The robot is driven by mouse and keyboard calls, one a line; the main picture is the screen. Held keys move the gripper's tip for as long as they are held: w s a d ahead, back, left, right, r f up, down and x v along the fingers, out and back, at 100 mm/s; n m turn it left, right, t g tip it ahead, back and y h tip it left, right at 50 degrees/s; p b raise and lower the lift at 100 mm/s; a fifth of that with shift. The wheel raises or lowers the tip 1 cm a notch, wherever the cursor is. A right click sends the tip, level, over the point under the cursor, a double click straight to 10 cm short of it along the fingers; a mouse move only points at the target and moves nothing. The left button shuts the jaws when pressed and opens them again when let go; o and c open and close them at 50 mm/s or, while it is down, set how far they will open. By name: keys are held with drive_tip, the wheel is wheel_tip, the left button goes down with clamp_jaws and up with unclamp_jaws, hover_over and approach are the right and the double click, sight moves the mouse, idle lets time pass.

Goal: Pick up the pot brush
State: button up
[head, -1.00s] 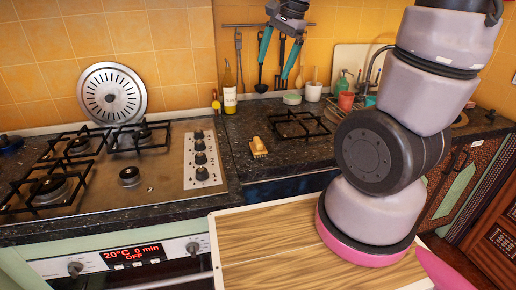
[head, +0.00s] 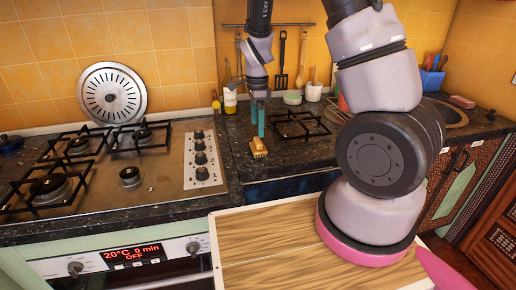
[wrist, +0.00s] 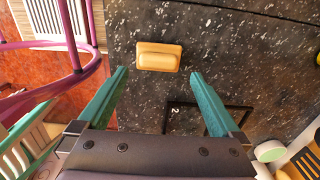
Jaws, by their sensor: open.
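The pot brush (head: 258,147), a small block with a yellow-tan wooden top, lies on the dark speckled counter right of the stove. In the wrist view the brush (wrist: 159,56) lies crosswise, centred left to right and just beyond the fingertips. My gripper (head: 257,134) points down, its teal fingertips close above or behind the brush in the head view. In the wrist view my gripper (wrist: 160,74) is open, with its fingers wide apart and nothing between them. The gap between fingertips and brush is hard to judge.
A gas stove (head: 130,176) with black grates is to the left. A small black burner grate (head: 300,125) sits on the counter right of the brush. A bottle (head: 230,98) and hanging utensils (head: 281,62) are at the back wall. A wooden-topped surface (head: 265,243) is in front.

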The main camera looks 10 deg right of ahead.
sight(258, 140)
wheel_tip(258, 140, down, 6)
drive_tip(key=shift+s+d+r, duration=0.1)
idle(0.4)
drive_tip(key=c, duration=1.4)
wheel_tip(258, 140, up, 10)
drive_tip(key=o, duration=0.9)
drive_tip(key=c, duration=0.6)
